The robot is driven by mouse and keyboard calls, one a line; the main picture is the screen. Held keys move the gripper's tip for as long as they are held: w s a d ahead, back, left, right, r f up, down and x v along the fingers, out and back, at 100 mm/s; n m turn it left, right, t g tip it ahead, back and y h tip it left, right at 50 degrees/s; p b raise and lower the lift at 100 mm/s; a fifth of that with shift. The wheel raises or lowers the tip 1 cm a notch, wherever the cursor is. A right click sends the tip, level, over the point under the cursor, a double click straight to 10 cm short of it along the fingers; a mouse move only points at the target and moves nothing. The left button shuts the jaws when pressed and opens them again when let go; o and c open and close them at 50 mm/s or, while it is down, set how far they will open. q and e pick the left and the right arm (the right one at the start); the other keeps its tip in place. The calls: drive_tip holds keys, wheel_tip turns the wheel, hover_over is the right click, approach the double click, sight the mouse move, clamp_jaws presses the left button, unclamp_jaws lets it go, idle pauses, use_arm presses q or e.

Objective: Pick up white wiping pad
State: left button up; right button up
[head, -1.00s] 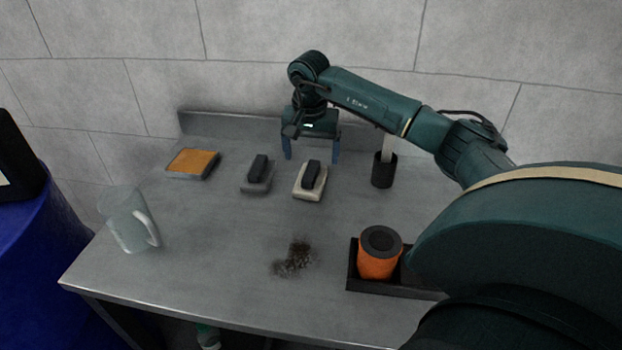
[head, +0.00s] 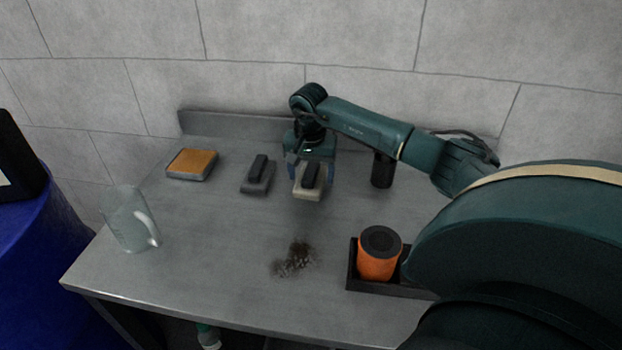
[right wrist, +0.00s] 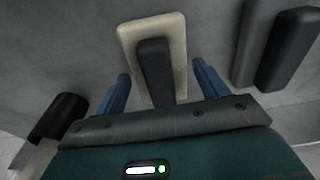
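The white wiping pad (head: 309,194) is a cream block with a dark handle on top, lying on the grey metal table. It also shows in the right wrist view (right wrist: 178,35). My right gripper (head: 310,190) is lowered over the pad, with its blue fingers apart on either side of the handle. In the right wrist view the open fingers (right wrist: 162,82) flank the dark handle (right wrist: 155,70) with gaps on both sides. I cannot tell whether the fingers touch the pad. My left gripper is not in view.
A grey pad with a dark handle (head: 257,176) lies left of the white one. Further left is an orange-topped pad (head: 192,163). A clear jug (head: 127,222) stands front left, an orange canister (head: 379,256) in a black tray front right. A black cup (head: 382,170) stands at right.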

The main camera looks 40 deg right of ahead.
sight(311, 170)
drive_tip(key=c, duration=0.7)
drive_tip(key=shift+r, duration=0.15)
drive_tip(key=shift+c, duration=0.2)
wheel_tip(311, 170, up, 10)
drive_tip(key=shift+f, duration=0.1)
drive_tip(key=o, duration=0.3)
drive_tip(key=shift+c, duration=1)
drive_tip(key=shift+s, duration=0.1)
